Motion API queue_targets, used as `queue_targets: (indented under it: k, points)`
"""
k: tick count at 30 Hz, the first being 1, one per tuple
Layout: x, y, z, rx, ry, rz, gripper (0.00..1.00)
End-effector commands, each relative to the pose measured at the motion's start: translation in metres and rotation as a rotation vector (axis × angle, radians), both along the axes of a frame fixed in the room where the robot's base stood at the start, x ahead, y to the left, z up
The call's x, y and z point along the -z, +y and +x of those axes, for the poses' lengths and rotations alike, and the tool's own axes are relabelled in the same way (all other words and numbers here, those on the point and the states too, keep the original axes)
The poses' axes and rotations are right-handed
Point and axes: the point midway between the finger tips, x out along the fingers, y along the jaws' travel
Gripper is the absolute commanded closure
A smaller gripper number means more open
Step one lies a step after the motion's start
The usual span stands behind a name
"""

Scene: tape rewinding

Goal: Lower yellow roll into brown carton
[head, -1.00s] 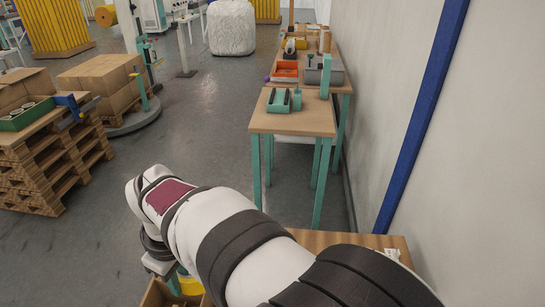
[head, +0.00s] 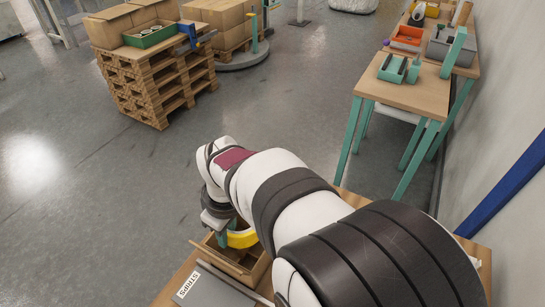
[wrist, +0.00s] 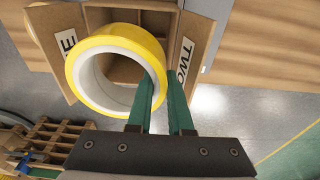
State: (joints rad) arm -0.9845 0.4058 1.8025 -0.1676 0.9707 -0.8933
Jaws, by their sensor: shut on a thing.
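The yellow roll (wrist: 75,72), a wide ring with a white inner core, is held by its wall between the two green fingers of my gripper (wrist: 166,80). The roll is over the open mouth of the brown carton (wrist: 128,72), whose inside shows through the ring. In the head view, the roll (head: 243,238) hangs below my gripper (head: 226,226) at the carton's opening (head: 232,262); my arm hides the right part of both. I cannot tell how far the roll's lower edge is from the carton's rim.
The carton's flaps (wrist: 198,45) stand spread outward, one with a "TWO" label. A grey item labelled "STAPLES" (head: 210,290) lies beside the carton on the wooden table (head: 172,290). A second table (head: 402,90) with teal holders is behind. Loaded pallets (head: 155,85) stand at the left.

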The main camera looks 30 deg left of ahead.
Motion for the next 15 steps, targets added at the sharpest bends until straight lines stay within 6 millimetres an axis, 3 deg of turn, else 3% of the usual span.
queue_targets:
  k: [15]
  points:
    - [0.013, 0.000, 0.000, 0.001, 0.000, -0.001, 1.00]
